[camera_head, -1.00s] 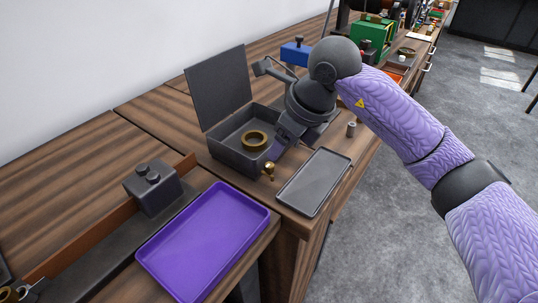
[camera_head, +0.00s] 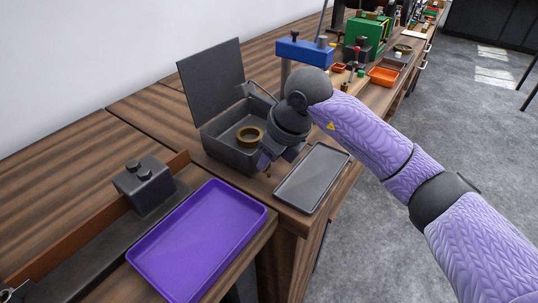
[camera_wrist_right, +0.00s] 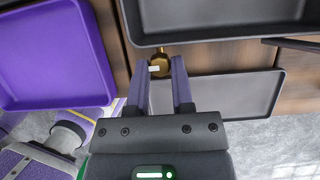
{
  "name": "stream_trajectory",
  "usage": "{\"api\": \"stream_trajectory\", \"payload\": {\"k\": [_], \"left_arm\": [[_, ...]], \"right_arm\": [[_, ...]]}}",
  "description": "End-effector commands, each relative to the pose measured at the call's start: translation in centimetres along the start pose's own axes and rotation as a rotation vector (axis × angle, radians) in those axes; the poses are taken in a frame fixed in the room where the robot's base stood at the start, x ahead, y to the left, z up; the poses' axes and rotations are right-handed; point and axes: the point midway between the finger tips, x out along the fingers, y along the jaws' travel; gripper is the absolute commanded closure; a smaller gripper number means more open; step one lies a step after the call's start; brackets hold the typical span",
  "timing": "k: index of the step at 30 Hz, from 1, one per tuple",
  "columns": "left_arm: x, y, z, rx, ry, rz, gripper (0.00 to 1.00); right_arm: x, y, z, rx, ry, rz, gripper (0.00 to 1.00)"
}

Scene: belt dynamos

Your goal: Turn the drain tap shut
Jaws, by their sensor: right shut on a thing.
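The drain tap (camera_wrist_right: 160,64) is a small brass fitting on the outer front wall of an open dark grey box (camera_head: 228,155). In the right wrist view a short pale lever shows at the tap, between my fingers. My right gripper (camera_wrist_right: 160,72) reaches the tap from the front, with a finger on each side, and is shut on it. In the head view my right gripper (camera_head: 268,162) and wrist hide most of the tap; only a bit of brass shows below the fingers. My left gripper is not in view.
A brass ring (camera_head: 249,137) sits in the box, whose lid (camera_head: 212,80) stands open. A grey tray (camera_head: 313,178) lies to the right and a purple tray (camera_head: 198,240) to the front left. A blue clamp-like block (camera_head: 305,53) and an orange bin (camera_head: 384,77) stand farther back.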

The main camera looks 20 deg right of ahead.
Motion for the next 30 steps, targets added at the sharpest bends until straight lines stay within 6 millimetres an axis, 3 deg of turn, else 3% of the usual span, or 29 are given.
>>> {"api": "stream_trajectory", "payload": {"k": [11,30], "left_arm": [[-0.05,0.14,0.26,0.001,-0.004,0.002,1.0],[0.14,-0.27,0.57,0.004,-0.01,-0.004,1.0]], "right_arm": [[-0.01,-0.07,0.01,-0.057,0.0,0.023,1.0],[0.03,-0.38,0.09,-0.419,-0.001,0.173,1.0]]}}
